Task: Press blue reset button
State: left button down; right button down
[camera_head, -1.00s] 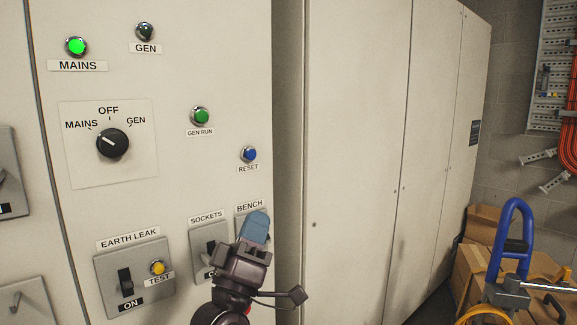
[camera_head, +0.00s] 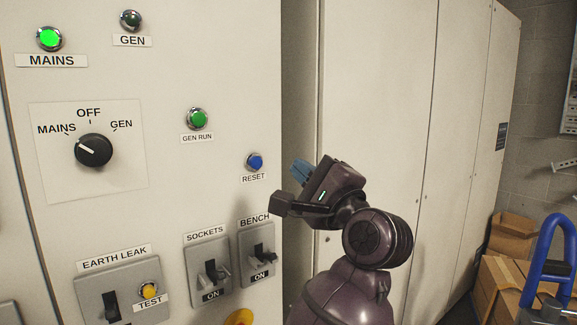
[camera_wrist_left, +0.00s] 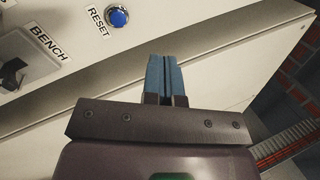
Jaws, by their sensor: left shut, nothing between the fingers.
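The blue reset button (camera_head: 254,162) is on the cream panel, above a RESET label, right of the green GEN RUN button. In the left wrist view the button (camera_wrist_left: 116,18) shows near the top, left of the fingers. My left gripper (camera_head: 299,172) is to the right of the button in the head view, its blue fingers shut with nothing between them. In the left wrist view the fingertips (camera_wrist_left: 166,57) lie side by side, apart from the button. My right gripper is not in view.
Below the button are the BENCH switch (camera_head: 262,257) and SOCKETS switch (camera_head: 213,276). A yellow TEST button (camera_head: 149,291) and a rotary selector (camera_head: 93,150) are further left. Plain cabinet doors (camera_head: 375,90) stand to the right. Cardboard boxes (camera_head: 505,280) and a blue-handled trolley (camera_head: 553,262) are at lower right.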

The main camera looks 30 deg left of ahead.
pick_arm(q)
jog(key=f+n, duration=0.1)
jog(key=f+n+g+h, duration=0.1)
jog(key=n, duration=0.1)
jog(key=f+n+h, duration=0.1)
jog(key=shift+w+a+f+n+g, duration=0.25)
jog(key=shift+f+n+g, duration=0.05)
jog(key=shift+f+n, duration=0.1)
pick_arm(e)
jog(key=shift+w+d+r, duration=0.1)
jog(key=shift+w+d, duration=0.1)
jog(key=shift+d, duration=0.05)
pick_arm(q)
jog(key=shift+h, duration=0.3)
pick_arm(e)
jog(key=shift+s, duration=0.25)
pick_arm(q)
jog(key=p, duration=0.2)
send_near(257, 164)
jog(key=x, duration=0.6)
jog(key=shift+w+a, duration=0.3)
jog(key=shift+a, duration=0.35)
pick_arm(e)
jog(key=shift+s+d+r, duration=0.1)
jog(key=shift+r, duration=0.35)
